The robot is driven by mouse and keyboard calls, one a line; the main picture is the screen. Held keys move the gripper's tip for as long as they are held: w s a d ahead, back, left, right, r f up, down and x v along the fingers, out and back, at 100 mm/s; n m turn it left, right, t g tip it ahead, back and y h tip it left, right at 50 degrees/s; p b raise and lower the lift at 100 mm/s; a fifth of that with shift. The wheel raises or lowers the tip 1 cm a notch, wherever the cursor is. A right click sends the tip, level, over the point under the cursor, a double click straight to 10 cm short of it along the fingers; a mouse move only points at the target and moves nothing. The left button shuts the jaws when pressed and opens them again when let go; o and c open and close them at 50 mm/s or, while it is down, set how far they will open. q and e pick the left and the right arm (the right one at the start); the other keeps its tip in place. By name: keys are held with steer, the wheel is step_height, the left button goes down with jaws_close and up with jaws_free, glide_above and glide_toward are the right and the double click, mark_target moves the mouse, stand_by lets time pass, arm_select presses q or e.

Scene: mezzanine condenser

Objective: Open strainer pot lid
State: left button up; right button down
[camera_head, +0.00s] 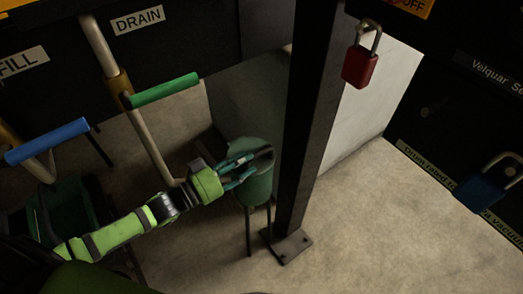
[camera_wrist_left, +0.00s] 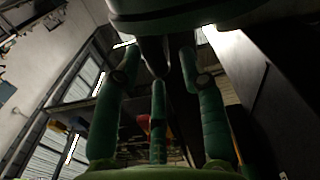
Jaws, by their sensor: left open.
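The green strainer pot (camera_head: 258,186) stands on thin legs just left of the dark post in the head view. Its lid (camera_head: 262,153) is on top, partly covered by my gripper. My left gripper (camera_head: 241,169) reaches in from the left, with its fingers at the pot's upper left side near the rim. Its fingers are spread and open. In the left wrist view the open fingers (camera_wrist_left: 160,62) point toward a round dark green underside or rim (camera_wrist_left: 195,14) at the top. I cannot tell whether a finger touches the lid. My right gripper is not in view.
A dark post (camera_head: 308,130) with a floor plate stands just right of the pot. Pipes with a green handle (camera_head: 165,90) and a blue handle (camera_head: 48,141) rise at the left. A red padlock (camera_head: 360,66) and a blue padlock (camera_head: 487,187) hang at the right. The floor at front right is clear.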

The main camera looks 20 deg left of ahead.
mark_target(268, 148)
arm_select(q)
steer(key=x, duration=0.5)
steer(key=shift+w+d, duration=0.25)
steer(key=shift+w, duration=0.05)
jaws_close()
